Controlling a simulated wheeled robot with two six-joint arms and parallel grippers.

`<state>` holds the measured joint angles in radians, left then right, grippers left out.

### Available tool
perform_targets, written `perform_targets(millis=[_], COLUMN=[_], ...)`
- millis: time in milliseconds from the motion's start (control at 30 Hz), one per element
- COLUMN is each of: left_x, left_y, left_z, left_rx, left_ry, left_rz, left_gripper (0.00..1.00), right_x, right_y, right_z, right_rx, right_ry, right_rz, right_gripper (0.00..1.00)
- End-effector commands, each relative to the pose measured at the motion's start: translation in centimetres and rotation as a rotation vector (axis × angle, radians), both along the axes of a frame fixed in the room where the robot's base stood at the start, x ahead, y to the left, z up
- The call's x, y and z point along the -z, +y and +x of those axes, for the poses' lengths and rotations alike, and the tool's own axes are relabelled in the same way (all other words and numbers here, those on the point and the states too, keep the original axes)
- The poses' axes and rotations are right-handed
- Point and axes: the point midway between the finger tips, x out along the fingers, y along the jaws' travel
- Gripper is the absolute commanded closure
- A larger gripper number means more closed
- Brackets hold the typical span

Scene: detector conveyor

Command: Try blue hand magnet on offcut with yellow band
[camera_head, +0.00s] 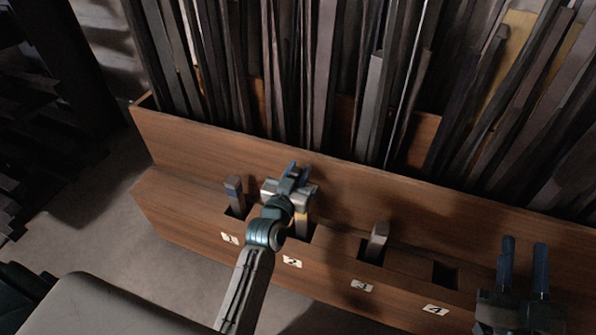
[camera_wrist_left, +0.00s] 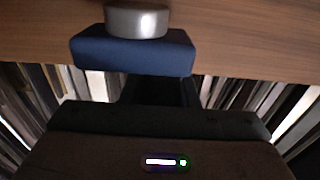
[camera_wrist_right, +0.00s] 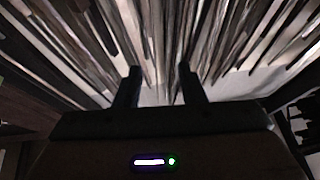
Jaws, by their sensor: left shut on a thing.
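The blue hand magnet (camera_wrist_left: 133,57), a blue block with a round silver face (camera_wrist_left: 137,20), shows in the left wrist view. My left gripper (camera_head: 295,173) is shut on it, above slot 2 in the head view. The offcut with the yellow band (camera_head: 302,218) stands in slot 2, partly hidden behind my left gripper and wrist. I cannot tell whether the magnet touches it. My right gripper (camera_head: 523,267) is open and empty at the lower right; its two fingers (camera_wrist_right: 160,88) stand apart in the right wrist view.
The wooden rack (camera_head: 180,205) has numbered slots. A dark-topped offcut (camera_head: 234,191) stands in slot 1 and a grey one (camera_head: 377,240) in slot 3. Slot 4 (camera_head: 445,274) looks empty. Long dark strips (camera_head: 320,80) crowd the bin behind. Open floor (camera_head: 195,272) lies in front.

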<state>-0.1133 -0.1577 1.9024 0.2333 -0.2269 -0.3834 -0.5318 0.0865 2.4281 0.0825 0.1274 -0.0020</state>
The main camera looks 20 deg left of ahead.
Motion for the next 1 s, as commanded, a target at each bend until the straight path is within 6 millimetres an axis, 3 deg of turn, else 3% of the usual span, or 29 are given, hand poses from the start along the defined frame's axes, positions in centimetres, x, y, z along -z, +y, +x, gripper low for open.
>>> perform_targets(millis=[500,1000], left_x=[1.1,1.1], left_y=[0.0,0.0], left_z=[0.0,0.0], left_rx=[0.000,0.000], left_ry=[-0.001,-0.002], left_rz=[0.000,0.000], left_gripper=[1.00,1.00], right_x=[-4.8,-5.3], right_y=[0.1,0.1], right_z=[-1.8,-2.1], right_rx=[0.003,0.003], right_ry=[-0.305,-0.339], right_rz=[-0.020,-0.022], right_gripper=[0.64,0.64])
